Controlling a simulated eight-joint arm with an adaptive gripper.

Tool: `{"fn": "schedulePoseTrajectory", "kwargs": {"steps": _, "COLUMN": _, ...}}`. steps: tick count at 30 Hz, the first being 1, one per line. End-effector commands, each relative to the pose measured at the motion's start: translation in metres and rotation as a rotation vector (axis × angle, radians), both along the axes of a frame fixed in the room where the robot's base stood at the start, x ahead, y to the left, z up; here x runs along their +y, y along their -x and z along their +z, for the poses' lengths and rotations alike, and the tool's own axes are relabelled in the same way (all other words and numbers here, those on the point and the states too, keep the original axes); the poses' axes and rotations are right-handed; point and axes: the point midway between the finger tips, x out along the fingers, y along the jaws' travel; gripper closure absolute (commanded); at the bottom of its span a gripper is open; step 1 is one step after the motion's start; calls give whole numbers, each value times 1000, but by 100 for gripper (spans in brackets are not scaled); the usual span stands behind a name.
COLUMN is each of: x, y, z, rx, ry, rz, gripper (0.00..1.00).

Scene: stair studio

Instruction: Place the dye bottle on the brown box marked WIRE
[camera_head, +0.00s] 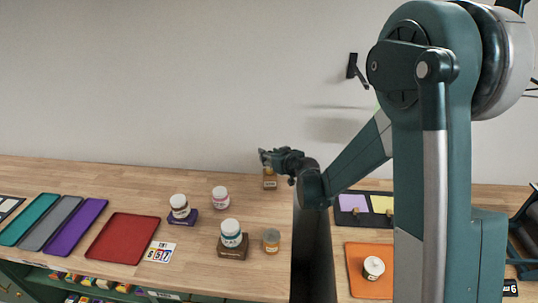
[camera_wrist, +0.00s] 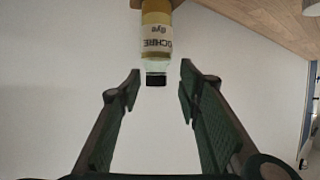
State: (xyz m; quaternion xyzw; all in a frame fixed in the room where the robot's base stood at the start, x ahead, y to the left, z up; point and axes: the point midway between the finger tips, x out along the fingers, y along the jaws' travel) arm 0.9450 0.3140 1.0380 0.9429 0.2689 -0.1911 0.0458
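The dye bottle (camera_wrist: 156,38), with amber contents, a pale OCHRE label and a dark cap, shows upside down in the wrist view. In the head view an amber bottle (camera_head: 268,170) stands upright on a small brown box (camera_head: 270,184) at the back of the table; the box's lettering is too small to read. A brown edge (camera_wrist: 148,3) shows at the bottle's base in the wrist view. My gripper (camera_wrist: 159,70) is open, its fingertips apart on either side of the cap, with gaps. In the head view my gripper (camera_head: 265,157) is just above the bottle, partly covering it.
Another brown box (camera_head: 232,252) bears a white-capped jar (camera_head: 231,231); an amber jar (camera_head: 271,240) stands beside it. A purple box (camera_head: 190,218) bears another jar (camera_head: 179,205). A pinkish jar (camera_head: 221,197) stands nearby. Red (camera_head: 120,240) and orange (camera_head: 362,282) trays lie on the table.

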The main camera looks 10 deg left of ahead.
Motion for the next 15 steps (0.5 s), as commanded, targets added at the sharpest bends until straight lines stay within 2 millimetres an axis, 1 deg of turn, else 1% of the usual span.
{"fn": "schedulePoseTrajectory", "kwargs": {"steps": 15, "x": -32, "y": 50, "z": 25, "rx": 0, "ry": 0, "rz": -1, "gripper": 65}}
